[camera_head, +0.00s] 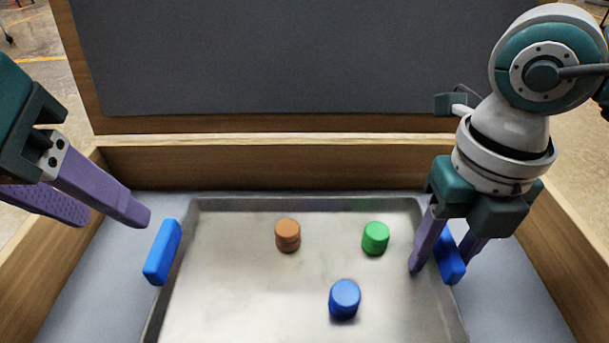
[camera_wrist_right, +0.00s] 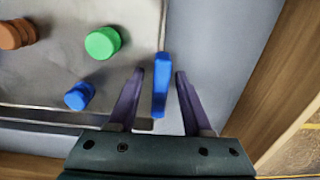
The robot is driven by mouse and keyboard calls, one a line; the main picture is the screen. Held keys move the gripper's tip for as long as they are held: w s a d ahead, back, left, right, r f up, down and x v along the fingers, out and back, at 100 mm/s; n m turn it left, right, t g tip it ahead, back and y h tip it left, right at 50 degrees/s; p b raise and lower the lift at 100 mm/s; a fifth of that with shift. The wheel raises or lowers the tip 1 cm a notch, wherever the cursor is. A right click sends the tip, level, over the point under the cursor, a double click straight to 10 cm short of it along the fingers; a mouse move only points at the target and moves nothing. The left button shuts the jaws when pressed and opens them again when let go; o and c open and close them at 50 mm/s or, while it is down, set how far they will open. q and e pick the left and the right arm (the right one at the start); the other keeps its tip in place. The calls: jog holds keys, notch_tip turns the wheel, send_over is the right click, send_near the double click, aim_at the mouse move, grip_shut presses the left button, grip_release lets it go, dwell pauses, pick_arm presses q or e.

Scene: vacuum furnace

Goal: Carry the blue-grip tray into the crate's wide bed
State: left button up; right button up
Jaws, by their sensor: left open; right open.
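The metal tray (camera_head: 240,290) lies flat inside the wooden crate (camera_head: 270,165), on its grey floor. It has a blue grip on each side. My right gripper (camera_head: 443,262) is open, with one finger on each side of the right blue grip (camera_head: 449,257). The right wrist view shows this grip (camera_wrist_right: 160,88) between the fingers, with gaps on both sides. My left gripper (camera_head: 112,216) is open and empty, up and to the left of the left blue grip (camera_head: 162,252). The tray's near edge is out of the head view.
An orange-brown cylinder (camera_head: 288,235), a green cylinder (camera_head: 375,238) and a blue cylinder (camera_head: 344,298) stand in the tray. Wooden crate walls rise left, right and behind. A dark upright panel (camera_head: 290,60) stands beyond the back wall.

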notch_tip(320, 180, up, 12)
jog(key=shift+f, duration=0.15)
jog(key=shift+r, duration=0.2)
